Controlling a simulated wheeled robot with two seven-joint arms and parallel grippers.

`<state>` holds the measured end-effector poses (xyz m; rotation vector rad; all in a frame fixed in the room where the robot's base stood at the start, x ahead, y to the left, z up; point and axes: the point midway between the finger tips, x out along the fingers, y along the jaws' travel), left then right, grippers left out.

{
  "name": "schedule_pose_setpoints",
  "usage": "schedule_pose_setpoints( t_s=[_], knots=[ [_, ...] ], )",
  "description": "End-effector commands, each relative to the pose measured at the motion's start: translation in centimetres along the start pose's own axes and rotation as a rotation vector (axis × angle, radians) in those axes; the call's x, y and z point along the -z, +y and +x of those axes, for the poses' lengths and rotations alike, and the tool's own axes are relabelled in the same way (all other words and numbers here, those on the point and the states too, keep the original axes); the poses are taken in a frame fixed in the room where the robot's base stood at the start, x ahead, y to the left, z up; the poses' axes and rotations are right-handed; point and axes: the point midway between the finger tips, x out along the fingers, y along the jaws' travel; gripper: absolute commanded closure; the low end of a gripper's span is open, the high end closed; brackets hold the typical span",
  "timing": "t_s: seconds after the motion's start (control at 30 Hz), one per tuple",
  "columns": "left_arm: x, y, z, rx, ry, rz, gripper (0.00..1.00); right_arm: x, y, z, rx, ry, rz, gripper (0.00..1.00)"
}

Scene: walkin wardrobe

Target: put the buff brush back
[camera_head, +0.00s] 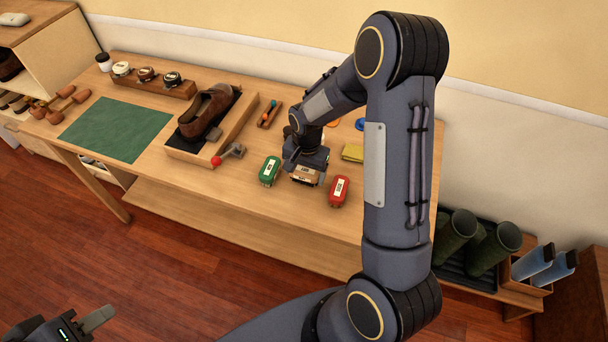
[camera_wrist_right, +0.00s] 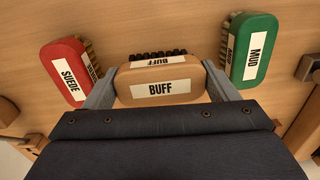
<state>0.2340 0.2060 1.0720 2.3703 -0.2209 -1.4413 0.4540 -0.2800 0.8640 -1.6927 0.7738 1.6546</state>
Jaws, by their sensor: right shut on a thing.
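The buff brush (camera_head: 305,175) is tan with a white label. In the right wrist view the brush (camera_wrist_right: 160,82) reads BUFF, with dark bristles behind it. My right gripper (camera_head: 307,170) is shut on it, with one grey finger at each end of its body. The brush is between the green MUD brush (camera_head: 270,171) and the red SUEDE brush (camera_head: 339,191), apart from both. I cannot tell whether it touches the table. My left gripper (camera_head: 88,325) is low at the left, away from the table, partly cut off by the frame.
The wooden table (camera_head: 215,195) also holds a brown shoe (camera_head: 207,110) on a stand, a green mat (camera_head: 117,130), a rack of polish tins (camera_head: 147,75) and a yellow cloth (camera_head: 353,152). A boot tray (camera_head: 460,268) is at the right. My right arm hides part of the table.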

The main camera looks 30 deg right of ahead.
Motion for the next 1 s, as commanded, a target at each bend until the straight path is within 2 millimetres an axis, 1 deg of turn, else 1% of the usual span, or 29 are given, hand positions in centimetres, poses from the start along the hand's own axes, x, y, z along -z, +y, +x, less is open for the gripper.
schedule_pose_setpoints(
  t_s=[0.03,0.1,0.2,0.43,0.57,0.6,0.7,0.73,0.93,1.0],
  knots=[
    [0.3,0.2,-0.5,0.0,0.0,0.0,0.64,-0.2,0.1,0.7,-0.005,-0.007,-0.002,0.47],
    [0.4,0.3,-0.8,0.0,0.0,0.0,0.64,-0.2,0.0,1.6,-0.004,-0.005,-0.003,0.47],
    [0.4,0.4,-0.8,0.0,0.0,0.0,0.64,-0.2,0.0,2.2,-0.002,-0.003,-0.003,0.47],
    [0.4,0.3,-0.7,0.0,0.001,0.0,0.64,-0.2,0.0,2.3,0.0,-0.002,-0.002,0.47],
    [0.2,0.1,-0.3,0.0,0.001,0.0,0.64,-0.2,0.0,2.8,0.0,-0.002,-0.003,0.47],
    [0.2,0.2,-0.5,0.0,0.0,0.0,0.64,-0.2,0.0,2.6,-0.001,-0.002,-0.003,0.15],
    [0.2,0.2,-0.5,0.0,0.0,0.0,0.64,-0.2,0.0,2.6,-0.001,-0.002,-0.003,0.02],
    [0.2,0.2,-0.5,0.0,0.001,0.0,0.64,-0.2,0.0,2.6,-0.001,-0.002,-0.003,0.0],
    [0.3,0.2,-0.5,0.0,0.001,0.0,0.64,-0.2,0.0,2.5,-0.001,-0.002,-0.002,0.0],
    [0.4,0.4,-0.8,0.0,0.001,0.0,0.64,-0.2,0.0,2.2,-0.001,-0.002,-0.002,0.0]
  ],
)
